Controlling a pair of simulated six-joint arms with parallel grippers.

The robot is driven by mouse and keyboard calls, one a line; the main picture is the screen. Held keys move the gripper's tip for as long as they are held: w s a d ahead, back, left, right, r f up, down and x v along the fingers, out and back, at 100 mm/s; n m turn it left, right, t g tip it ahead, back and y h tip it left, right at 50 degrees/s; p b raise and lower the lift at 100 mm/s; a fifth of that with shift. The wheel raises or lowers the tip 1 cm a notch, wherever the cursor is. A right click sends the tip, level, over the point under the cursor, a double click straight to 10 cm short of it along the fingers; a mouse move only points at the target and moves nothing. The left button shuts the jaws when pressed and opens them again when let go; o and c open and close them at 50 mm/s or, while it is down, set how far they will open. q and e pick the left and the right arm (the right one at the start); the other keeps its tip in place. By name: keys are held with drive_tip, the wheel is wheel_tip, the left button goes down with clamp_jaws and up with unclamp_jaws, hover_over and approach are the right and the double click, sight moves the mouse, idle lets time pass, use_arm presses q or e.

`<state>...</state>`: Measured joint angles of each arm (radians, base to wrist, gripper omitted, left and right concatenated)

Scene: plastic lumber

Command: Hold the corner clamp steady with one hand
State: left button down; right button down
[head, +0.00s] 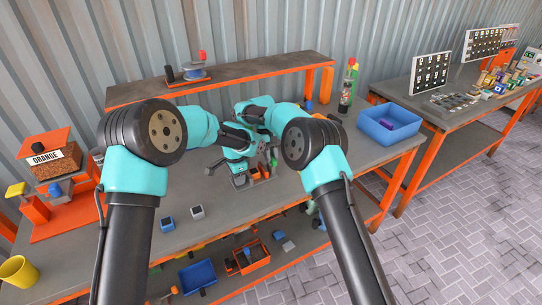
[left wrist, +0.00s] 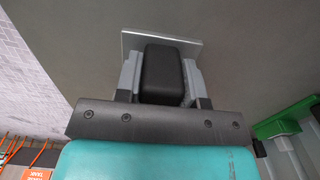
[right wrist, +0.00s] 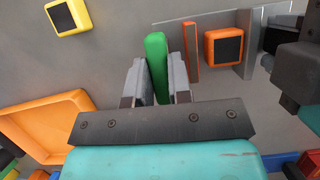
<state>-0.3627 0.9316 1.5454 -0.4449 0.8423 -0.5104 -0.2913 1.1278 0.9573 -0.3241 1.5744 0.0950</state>
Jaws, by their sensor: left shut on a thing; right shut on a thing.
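My left gripper (left wrist: 160,88) is shut on a black block (left wrist: 162,70) in the left wrist view. The block stands against a flat grey metal plate (left wrist: 135,43) and looks like part of the corner clamp. My right gripper (right wrist: 157,80) is shut on a slim green piece (right wrist: 156,55) in the right wrist view. Beside it are a thin orange strip (right wrist: 191,50), an orange block with a black face (right wrist: 224,47) and an upright grey plate edge (right wrist: 248,40). In the head view both hands meet at mid-bench, and my arms hide much of the clamp.
A blue bin (head: 390,124) stands at the bench's right end. Small blue (head: 167,224) and grey (head: 197,212) blocks lie at the front. An orange stand marked ORANGE (head: 60,200) is at the left. A raised shelf (head: 250,70) runs behind. An orange tray (right wrist: 50,120) shows in the right wrist view.

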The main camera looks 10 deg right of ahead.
drive_tip(key=shift+f+n, duration=0.1)
drive_tip(key=shift+n, duration=0.3)
drive_tip(key=c, duration=1)
unclamp_jaws()
drive_tip(key=shift+c, duration=0.2)
drive_tip(key=shift+v, duration=3.8)
drive_tip(key=shift+o, duration=0.3)
drive_tip(key=shift+a, duration=0.1)
